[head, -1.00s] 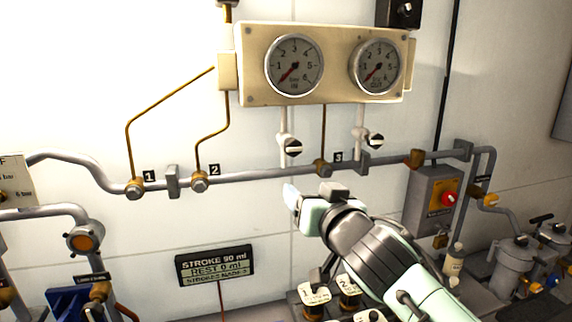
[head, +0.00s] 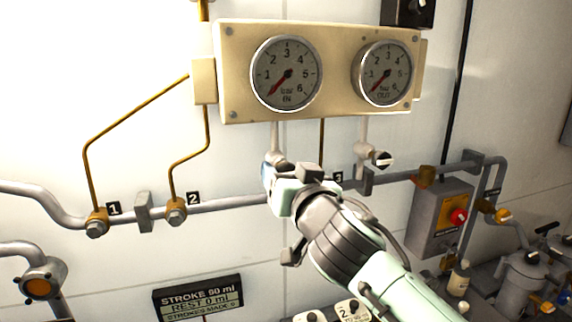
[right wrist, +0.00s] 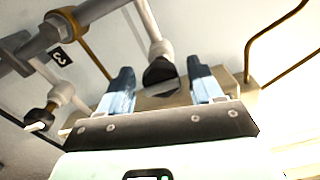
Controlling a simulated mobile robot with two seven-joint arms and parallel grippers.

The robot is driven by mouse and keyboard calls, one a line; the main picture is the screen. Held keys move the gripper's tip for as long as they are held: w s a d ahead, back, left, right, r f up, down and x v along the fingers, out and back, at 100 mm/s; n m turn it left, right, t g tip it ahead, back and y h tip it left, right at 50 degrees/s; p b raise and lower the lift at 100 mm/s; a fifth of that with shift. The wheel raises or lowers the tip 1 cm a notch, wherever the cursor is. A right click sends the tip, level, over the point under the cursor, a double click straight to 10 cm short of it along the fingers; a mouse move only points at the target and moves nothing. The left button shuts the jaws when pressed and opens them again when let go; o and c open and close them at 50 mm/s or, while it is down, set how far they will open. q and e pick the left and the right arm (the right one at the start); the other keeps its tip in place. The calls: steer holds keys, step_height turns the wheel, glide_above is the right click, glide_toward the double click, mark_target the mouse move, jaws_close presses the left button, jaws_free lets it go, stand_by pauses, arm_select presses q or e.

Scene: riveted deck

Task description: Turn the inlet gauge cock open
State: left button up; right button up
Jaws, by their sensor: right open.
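The inlet gauge cock (head: 277,157) sits on the pale pipe under the IN gauge (head: 287,74). In the head view my right gripper covers its knob. In the right wrist view its dark knob (right wrist: 160,72) shows between the two blue-grey fingers. My right gripper (head: 269,172) is open, with a finger on each side of the knob; I cannot tell whether either touches it. The IN gauge needle points to the low end of the dial. My left gripper is not in view.
The outlet cock (head: 382,159) with its black and white knob is to the right, under the OUT gauge (head: 384,74). A grey pipe (head: 235,204) runs along the wall just below. A grey box with a red knob (head: 458,216) stands further right.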

steer(key=shift+w+a, duration=0.1)
steer(key=shift+w, duration=0.05)
steer(key=shift+s, duration=0.2)
steer(key=c, duration=1.1)
steer(key=shift+o, duration=0.2)
